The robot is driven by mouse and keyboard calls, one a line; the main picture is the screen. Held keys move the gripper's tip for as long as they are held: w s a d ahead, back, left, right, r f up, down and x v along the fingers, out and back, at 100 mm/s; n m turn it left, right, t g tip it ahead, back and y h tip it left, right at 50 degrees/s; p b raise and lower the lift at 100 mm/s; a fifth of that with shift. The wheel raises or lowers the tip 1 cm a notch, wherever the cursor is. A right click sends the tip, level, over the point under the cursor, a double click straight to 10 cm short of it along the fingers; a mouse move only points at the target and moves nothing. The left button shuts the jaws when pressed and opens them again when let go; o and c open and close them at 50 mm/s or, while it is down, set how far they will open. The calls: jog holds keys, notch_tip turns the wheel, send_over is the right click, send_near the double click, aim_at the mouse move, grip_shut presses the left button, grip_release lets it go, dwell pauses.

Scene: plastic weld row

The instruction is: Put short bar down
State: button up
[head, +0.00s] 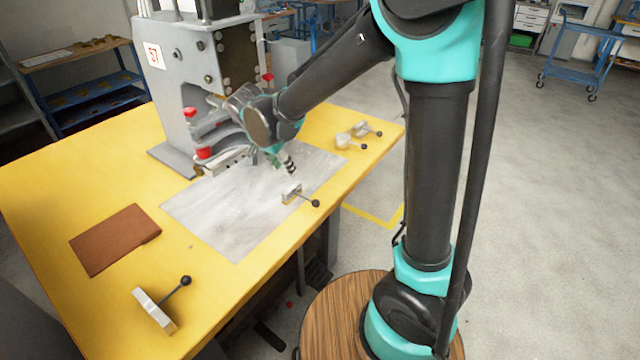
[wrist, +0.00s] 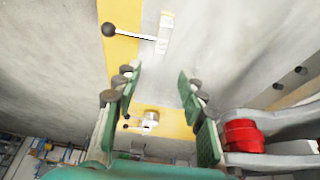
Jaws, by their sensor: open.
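A short pale bar with a black ball handle (head: 291,194) lies on the front edge of the grey metal sheet (head: 225,220), its handle reaching over the yellow table. In the wrist view a bar with a black ball handle (wrist: 164,35) lies beyond my fingertips, apart from them. My gripper (head: 287,165) is above the sheet, just behind the bar in the head view. In the wrist view its green-padded fingers (wrist: 158,88) are spread wide with nothing between the pads.
A press (head: 205,75) with red knobs stands at the table's back. A larger handled bar (head: 152,311) and a brown pad (head: 113,240) lie at front left. A round handled piece (head: 344,141) and another handled bar (head: 361,128) lie at right. Yellow table (head: 60,190) at left is mostly clear.

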jog(key=s+d+f+n+y, duration=0.1)
jog(key=s+d+n, duration=0.15)
jog(key=d, duration=0.65)
jog(key=s+d+f+n+y, duration=0.1)
jog(key=s+d, duration=0.2)
jog(key=d, duration=0.5)
jog(key=s+d+f+n, duration=0.4)
jog(key=s+d, duration=0.5)
jog(key=s, duration=0.1)
jog(key=shift+d+f+t+y, duration=0.15)
jog(key=shift+d+t+y, duration=0.1)
jog(key=shift+t+y, duration=0.15)
jog(key=shift+o, duration=0.3)
